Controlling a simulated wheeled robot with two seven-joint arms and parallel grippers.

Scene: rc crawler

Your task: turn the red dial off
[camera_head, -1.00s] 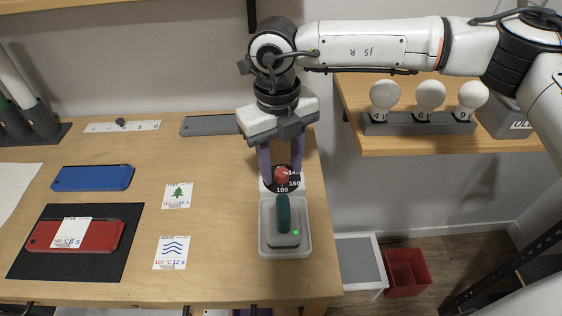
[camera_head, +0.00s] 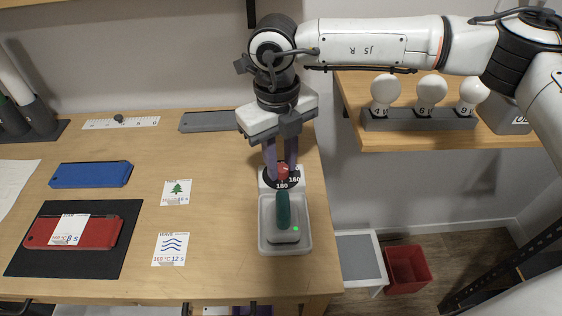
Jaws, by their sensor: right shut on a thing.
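The red dial (camera_head: 283,172) sits on a round black face marked with numbers, "160" and "180" among them, at the back of a pale base. My right gripper (camera_head: 282,168) comes down from above with its two purple fingers shut on the red dial, one on each side. The fingers hide part of the dial and its face. In front of the dial, a green-handled tool (camera_head: 284,212) rests in a grey tray (camera_head: 265,243), with a small green light lit on it. My left gripper is out of view.
Left on the table are a blue case (camera_head: 91,175), a red case (camera_head: 104,231) on a black mat (camera_head: 40,266), and cards with a tree (camera_head: 177,192) and waves (camera_head: 171,249). Several white bulbs stand in a rack (camera_head: 418,121) on the right shelf. A red bin (camera_head: 408,268) is on the floor.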

